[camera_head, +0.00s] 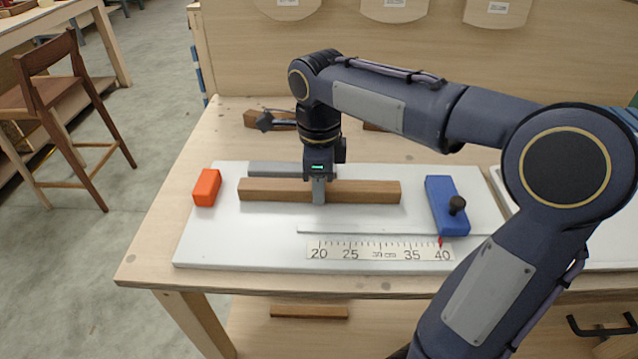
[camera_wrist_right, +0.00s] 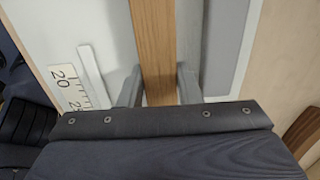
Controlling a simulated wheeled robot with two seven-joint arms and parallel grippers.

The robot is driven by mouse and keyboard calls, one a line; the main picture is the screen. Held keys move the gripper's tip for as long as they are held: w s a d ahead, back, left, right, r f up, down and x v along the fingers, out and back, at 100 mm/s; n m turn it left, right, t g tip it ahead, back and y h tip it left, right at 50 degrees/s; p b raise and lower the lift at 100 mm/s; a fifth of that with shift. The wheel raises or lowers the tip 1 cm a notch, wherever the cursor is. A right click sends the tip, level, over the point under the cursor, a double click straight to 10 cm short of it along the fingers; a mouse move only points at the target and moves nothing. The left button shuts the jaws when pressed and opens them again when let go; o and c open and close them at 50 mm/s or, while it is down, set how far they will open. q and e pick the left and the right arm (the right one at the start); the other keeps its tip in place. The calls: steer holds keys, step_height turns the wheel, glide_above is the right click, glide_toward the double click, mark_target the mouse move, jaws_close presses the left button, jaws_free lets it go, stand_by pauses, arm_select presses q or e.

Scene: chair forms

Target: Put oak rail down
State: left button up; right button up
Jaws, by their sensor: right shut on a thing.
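The oak rail (camera_head: 362,191) is a long brown wooden bar lying crosswise over the white board (camera_head: 235,245), between an orange block (camera_head: 206,187) and a blue block (camera_head: 441,200) with a black knob. My right gripper (camera_head: 319,197) points down and is shut on the rail near its middle. In the right wrist view the rail (camera_wrist_right: 153,40) runs between the two grey fingers (camera_wrist_right: 159,85). The rail looks level and at or very near the board; I cannot tell whether it touches. My left gripper is not in view.
A grey bar (camera_head: 270,169) lies just behind the rail. In front are a thin pale strip (camera_head: 350,229) and a printed scale (camera_head: 380,251) with a red pointer by 40. Dark wood pieces (camera_head: 262,118) lie at the back of the bench. A wooden chair (camera_head: 60,100) stands at left.

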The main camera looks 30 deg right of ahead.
steer(key=shift+f, duration=0.15)
steer(key=o, duration=1.1)
step_height(320, 180, up, 12)
steer(key=p, duration=0.3)
steer(key=shift+r, duration=0.25)
